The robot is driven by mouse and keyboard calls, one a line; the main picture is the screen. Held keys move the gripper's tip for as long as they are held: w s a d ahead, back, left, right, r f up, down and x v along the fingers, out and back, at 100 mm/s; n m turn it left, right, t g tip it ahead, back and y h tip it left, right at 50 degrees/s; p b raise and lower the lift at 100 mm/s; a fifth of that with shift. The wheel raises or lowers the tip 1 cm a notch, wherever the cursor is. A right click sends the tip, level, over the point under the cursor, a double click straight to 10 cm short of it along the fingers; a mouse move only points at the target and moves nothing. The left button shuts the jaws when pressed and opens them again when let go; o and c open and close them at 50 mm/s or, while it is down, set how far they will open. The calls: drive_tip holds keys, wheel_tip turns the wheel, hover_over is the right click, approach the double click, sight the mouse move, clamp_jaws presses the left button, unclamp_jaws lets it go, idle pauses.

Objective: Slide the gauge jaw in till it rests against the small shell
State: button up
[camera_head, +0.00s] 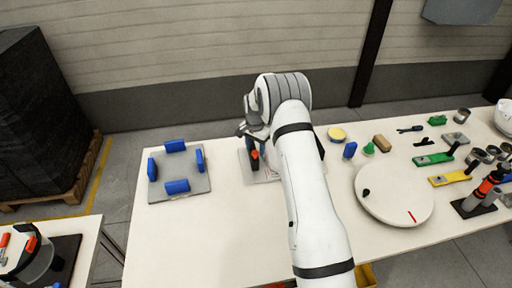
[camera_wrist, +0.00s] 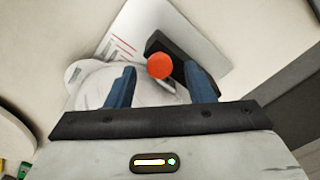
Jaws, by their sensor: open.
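My gripper (camera_wrist: 160,78) is open, with its two blue fingers apart on either side of an orange-red round knob (camera_wrist: 160,66). I cannot tell whether either finger touches the knob. The knob stands by a black upright block (camera_wrist: 172,46), which seems to be the gauge jaw, on a pale plate with red lines (camera_wrist: 122,46). A whitish rounded form, probably the small shell (camera_wrist: 92,88), lies to the left and partly under the fingers. Its contact with the jaw is hidden. In the head view my gripper (camera_head: 256,142) is over the gauge and the arm covers much of it.
Left of the gauge is a grey plate (camera_head: 180,189) with upright blue blocks. To the right are a white turntable (camera_head: 394,192), a blue block (camera_head: 350,150), a yellow-topped tin (camera_head: 337,134) and several tools. Bare table (camera_head: 225,235) lies in front of the gauge.

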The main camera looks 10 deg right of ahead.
drive_tip(key=shift+f, duration=0.75)
clamp_jaws()
